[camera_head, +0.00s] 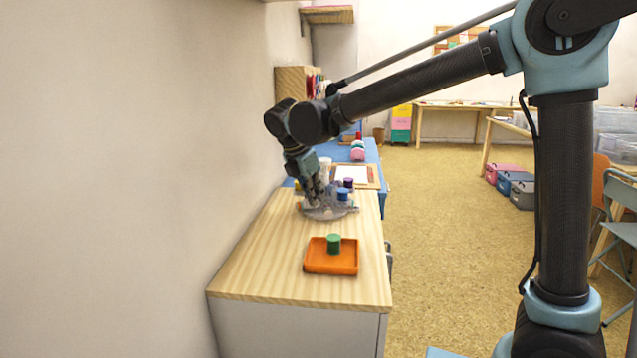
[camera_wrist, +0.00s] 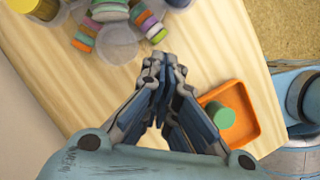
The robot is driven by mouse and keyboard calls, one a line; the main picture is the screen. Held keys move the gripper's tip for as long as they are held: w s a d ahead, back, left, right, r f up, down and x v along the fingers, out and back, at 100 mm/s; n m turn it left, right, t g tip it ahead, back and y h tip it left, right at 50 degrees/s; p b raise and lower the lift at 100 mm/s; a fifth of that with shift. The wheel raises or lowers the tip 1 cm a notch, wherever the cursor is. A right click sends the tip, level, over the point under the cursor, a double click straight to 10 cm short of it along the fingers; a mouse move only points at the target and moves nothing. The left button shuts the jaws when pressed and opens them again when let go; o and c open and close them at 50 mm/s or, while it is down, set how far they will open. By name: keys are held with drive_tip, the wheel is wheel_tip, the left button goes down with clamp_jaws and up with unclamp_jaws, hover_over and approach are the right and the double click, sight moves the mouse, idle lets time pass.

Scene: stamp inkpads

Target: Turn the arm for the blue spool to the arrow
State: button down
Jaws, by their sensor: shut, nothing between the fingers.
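In the head view the blue spool (camera_head: 343,194) stands on the right part of a clear, greyish turning stand (camera_head: 326,212) at the far end of the wooden cabinet top. My gripper (camera_head: 312,200) is low over the stand's left side, left of the blue spool. In the wrist view the shut, empty fingers (camera_wrist: 166,66) are just below a clear round plate (camera_wrist: 117,42) of the stand. A blue-purple piece at the top edge of the wrist view may be a spool. I cannot make out the arrow or which arm carries the blue spool.
A purple spool (camera_head: 348,183) stands just behind the blue one. An orange tray (camera_head: 331,263) with a green spool (camera_head: 334,243) sits nearer on the cabinet top (camera_head: 270,270). The wall runs close on the left.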

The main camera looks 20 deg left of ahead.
drive_tip(key=x, duration=0.3)
drive_tip(key=shift+f, duration=0.1)
drive_tip(key=shift+w+d, duration=0.25)
drive_tip(key=shift+w, duration=0.3)
drive_tip(key=shift+w+d, duration=0.25)
drive_tip(key=shift+w, duration=0.35)
drive_tip(key=shift+w+d, duration=0.3)
drive_tip(key=shift+w, duration=0.4)
drive_tip(key=shift+s, duration=0.15)
